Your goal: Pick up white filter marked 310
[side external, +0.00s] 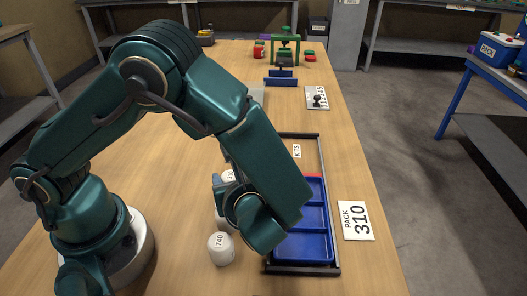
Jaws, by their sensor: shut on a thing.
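My gripper (222,198) points down left of the blue tray and is shut on a white filter (222,218). My forearm and wrist hide most of the jaws, and I cannot read the mark on the held filter. Another white filter marked 740 (220,249) stands upright on the table in front of it. A further white filter (228,176) shows just behind my gripper, and its mark is too small to read. A sign reading PACK 310 (356,221) lies on the table right of the tray.
A blue compartment tray (315,247) sits in a dark frame (321,150) with a KITS label. A card with a black knob (317,98), a blue fixture (281,79) and a green press (286,45) stand farther back. The table's right edge lies just beyond the sign.

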